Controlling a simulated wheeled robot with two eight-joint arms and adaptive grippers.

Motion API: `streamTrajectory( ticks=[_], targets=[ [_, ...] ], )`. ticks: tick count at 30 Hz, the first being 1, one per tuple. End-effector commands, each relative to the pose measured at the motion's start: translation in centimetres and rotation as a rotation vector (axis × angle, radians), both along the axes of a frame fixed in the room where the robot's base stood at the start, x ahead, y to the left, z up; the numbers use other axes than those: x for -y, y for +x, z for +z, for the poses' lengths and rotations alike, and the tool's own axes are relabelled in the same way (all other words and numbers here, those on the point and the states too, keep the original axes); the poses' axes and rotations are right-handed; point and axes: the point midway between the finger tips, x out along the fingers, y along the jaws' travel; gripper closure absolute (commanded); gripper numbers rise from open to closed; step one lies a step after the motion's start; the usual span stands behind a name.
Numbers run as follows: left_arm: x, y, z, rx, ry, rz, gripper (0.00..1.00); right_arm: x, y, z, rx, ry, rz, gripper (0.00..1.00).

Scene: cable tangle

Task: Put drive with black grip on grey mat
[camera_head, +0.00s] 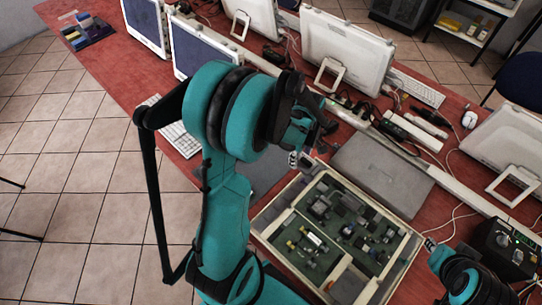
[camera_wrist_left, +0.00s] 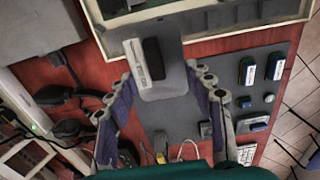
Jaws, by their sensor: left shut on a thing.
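The drive with the black grip (camera_wrist_left: 155,85) is a grey, flat piece with a white label and a black strip. It lies between the fingers of my left gripper (camera_wrist_left: 163,88), which is shut on it. In the head view, my left gripper (camera_head: 303,150) is above the table beside the open case, and the arm hides much of what lies behind it. The grey mat (camera_wrist_left: 178,115) lies below the drive in the wrist view, and a part of it shows in the head view (camera_head: 268,172). My right gripper (camera_head: 432,246) is at the lower right; its jaws are unclear.
Several small blue-and-white pieces (camera_wrist_left: 247,72) lie on the mat's right part. An open case with green boards (camera_head: 335,225) and a closed grey laptop (camera_head: 382,172) stand nearby. White monitors (camera_head: 345,50), cables and a keyboard (camera_head: 180,140) crowd the red table.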

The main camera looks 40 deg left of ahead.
Motion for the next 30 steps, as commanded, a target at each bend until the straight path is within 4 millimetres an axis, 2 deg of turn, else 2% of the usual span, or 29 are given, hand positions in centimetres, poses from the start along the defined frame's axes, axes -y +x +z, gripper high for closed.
streamTrajectory(
  ticks=[5,12,16,23,30],
  targets=[
    [-2.7,-0.5,-1.8,0.0,0.0,0.018,0.94,0.0,0.0,-1.0,0.0,0.0,0.0,0.78],
    [-8.4,-1.4,-5.3,0.0,0.0,0.016,0.94,0.0,0.0,-2.9,0.0,0.0,0.0,0.78],
    [-10.5,-1.8,-6.5,0.0,0.0,0.014,0.94,0.0,0.0,-3.5,0.0,0.0,0.0,0.78],
    [-11.6,-2.0,-7.5,0.0,0.0,0.009,0.94,0.0,0.0,-3.9,0.0,0.0,0.0,0.78],
    [-11.5,-2.0,-11.0,0.0,0.001,0.009,0.94,0.0,0.0,-5.6,0.0,0.0,0.0,0.78]
  ],
)
